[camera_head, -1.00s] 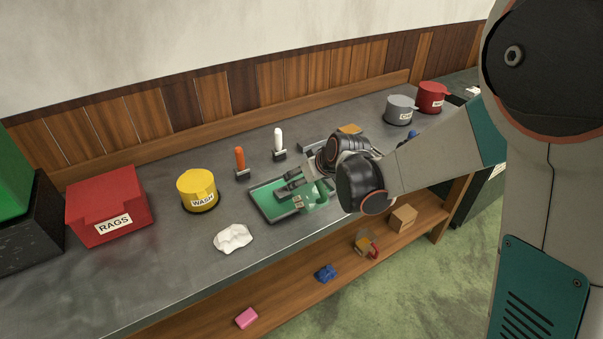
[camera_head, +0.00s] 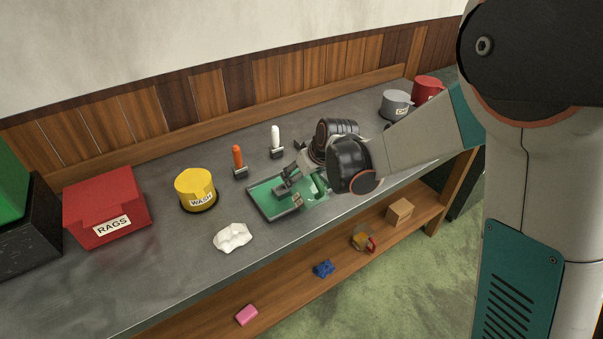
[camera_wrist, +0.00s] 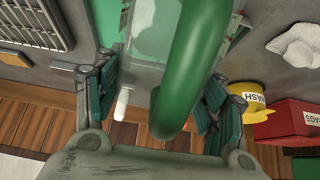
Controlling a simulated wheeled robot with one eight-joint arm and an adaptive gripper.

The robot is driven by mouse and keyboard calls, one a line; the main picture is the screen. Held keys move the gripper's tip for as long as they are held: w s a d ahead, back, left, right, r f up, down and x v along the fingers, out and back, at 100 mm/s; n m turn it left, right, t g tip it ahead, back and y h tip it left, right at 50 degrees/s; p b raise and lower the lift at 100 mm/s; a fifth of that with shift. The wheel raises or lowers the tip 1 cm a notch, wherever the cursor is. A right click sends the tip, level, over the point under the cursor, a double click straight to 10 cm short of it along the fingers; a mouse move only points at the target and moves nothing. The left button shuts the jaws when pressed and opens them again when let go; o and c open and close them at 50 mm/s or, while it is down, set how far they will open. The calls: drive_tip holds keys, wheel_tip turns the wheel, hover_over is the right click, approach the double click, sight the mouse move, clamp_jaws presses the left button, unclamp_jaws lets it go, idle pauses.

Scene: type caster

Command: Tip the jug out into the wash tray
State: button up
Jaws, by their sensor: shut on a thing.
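The jug has a thick green handle (camera_wrist: 190,70) and a pale, see-through body, large in the wrist view. In the head view only a green part of the jug (camera_head: 319,183) shows beside my gripper (camera_head: 288,184); the rest is hidden. My gripper, also in the wrist view (camera_wrist: 158,100), is shut on the jug, with a finger on each side of the handle. The jug looks tilted over the green tray (camera_head: 262,194), which lies flat on the bench. Whether liquid is in the jug or tray, I cannot tell. A yellow pot (camera_head: 196,189) reads WASH.
A red RAGS box (camera_head: 105,205) and a crumpled white cloth (camera_head: 233,237) are to the left. An orange-handled tool (camera_head: 238,158) and a white-handled one (camera_head: 276,139) stand behind the tray. Grey (camera_head: 396,103) and red (camera_head: 427,88) pots are at the far right.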

drive_tip(key=shift+w+a, duration=0.1)
drive_tip(key=shift+w+a+f+g, duration=0.1)
drive_tip(key=shift+f+g, duration=0.1)
drive_tip(key=shift+g, duration=0.3)
drive_tip(key=shift+h, duration=0.3)
drive_tip(key=shift+w+a+f+g, duration=0.1)
drive_tip(key=shift+w+f+g, duration=0.15)
drive_tip(key=shift+g, duration=0.15)
drive_tip(key=shift+f+h, duration=0.1)
drive_tip(key=shift+h, duration=0.2)
drive_tip(key=shift+w+a+f+g, duration=0.15)
drive_tip(key=shift+w+f+g, duration=0.05)
drive_tip(key=shift+g, duration=0.3)
drive_tip(key=shift+h, duration=0.3)
drive_tip(key=shift+w+a+f+g, duration=0.15)
drive_tip(key=shift+w+a+g, duration=0.1)
drive_tip(key=shift+g, duration=0.15)
drive_tip(key=shift+w+h+p, duration=0.1)
drive_tip(key=shift+h+p, duration=0.2)
